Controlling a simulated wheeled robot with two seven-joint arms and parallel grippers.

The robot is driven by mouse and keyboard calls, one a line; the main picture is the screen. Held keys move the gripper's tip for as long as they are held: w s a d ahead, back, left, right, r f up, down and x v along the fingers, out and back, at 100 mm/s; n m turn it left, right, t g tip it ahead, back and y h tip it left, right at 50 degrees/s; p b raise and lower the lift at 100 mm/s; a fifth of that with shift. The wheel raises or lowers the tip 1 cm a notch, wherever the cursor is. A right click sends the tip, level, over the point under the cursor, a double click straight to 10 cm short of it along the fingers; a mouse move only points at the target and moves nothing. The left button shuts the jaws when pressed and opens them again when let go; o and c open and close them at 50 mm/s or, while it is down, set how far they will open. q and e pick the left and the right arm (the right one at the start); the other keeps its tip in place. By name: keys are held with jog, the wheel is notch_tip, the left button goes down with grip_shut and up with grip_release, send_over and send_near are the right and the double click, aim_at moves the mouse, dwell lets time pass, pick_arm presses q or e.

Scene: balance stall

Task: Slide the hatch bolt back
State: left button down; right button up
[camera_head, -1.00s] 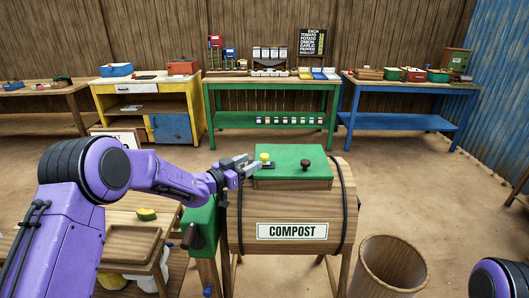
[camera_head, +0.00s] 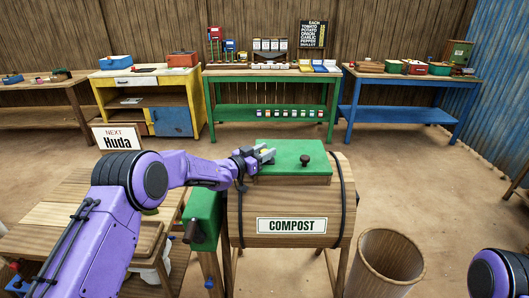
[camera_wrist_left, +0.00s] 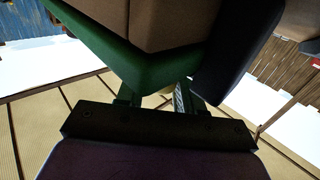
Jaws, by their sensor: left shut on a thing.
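The compost barrel (camera_head: 240,219) lies on its stand and carries a green hatch (camera_head: 285,162) on top. My left gripper (camera_head: 267,155) is at the hatch's left end, shut on the small yellow knob of the hatch bolt. The fingers hide most of the knob and the bolt. In the left wrist view my left gripper (camera_wrist_left: 158,98) shows its two fingers close under the green hatch edge, with a pale yellowish patch between them. My right gripper is out of view.
A dark round knob (camera_head: 305,160) stands on the hatch. A green box with a crank (camera_head: 205,215) is on the barrel's left. An empty wooden bin (camera_head: 388,262) stands at right. A wooden table (camera_head: 60,215) is at left. Benches line the back.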

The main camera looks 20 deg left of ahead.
aim_at(275, 161)
pick_arm(q)
jog(key=d, duration=0.1)
jog(key=d+b, duration=0.1)
jog(key=d, duration=0.1)
jog(key=shift+w+f, duration=0.15)
jog(key=shift+w, duration=0.25)
jog(key=shift+d, duration=0.1)
jog(key=c, duration=0.9)
grip_release()
jog(key=shift+o, duration=0.2)
jog(key=shift+w+d, duration=0.1)
jog(key=shift+d, duration=0.1)
